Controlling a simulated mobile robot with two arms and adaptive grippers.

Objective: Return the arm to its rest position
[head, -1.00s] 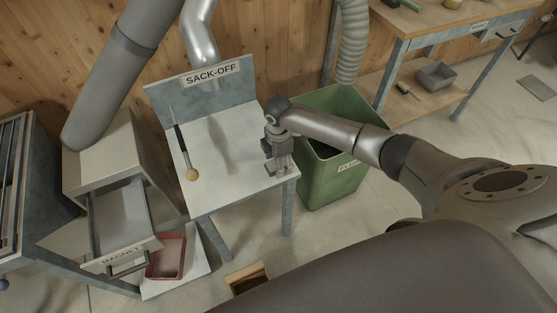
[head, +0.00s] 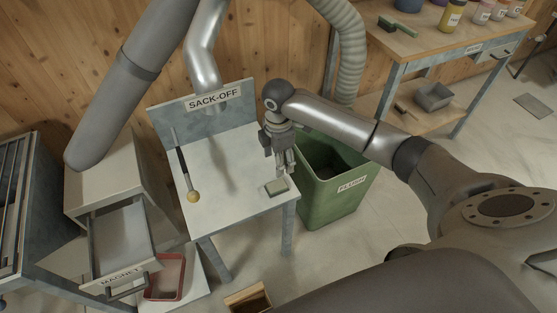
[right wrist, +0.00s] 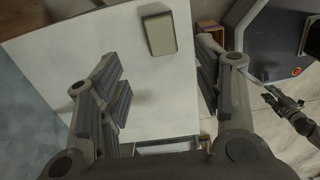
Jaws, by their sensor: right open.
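My right gripper (head: 284,165) hangs above the right side of the sack-off table (head: 222,190), fingers pointing down. In the right wrist view its fingers (right wrist: 165,95) are spread wide with nothing between them. A small greenish-grey block (head: 276,187) lies flat on the table near its front right corner, below the gripper and apart from it. The block also shows in the right wrist view (right wrist: 159,33), beyond the fingertips.
A round-headed tool (head: 193,195) lies on the table's left side. A green FLUSH bin (head: 338,196) stands right of the table. An open MAGNET drawer (head: 122,240) and a red tray (head: 166,277) are at left. A workbench (head: 420,45) with jars stands back right.

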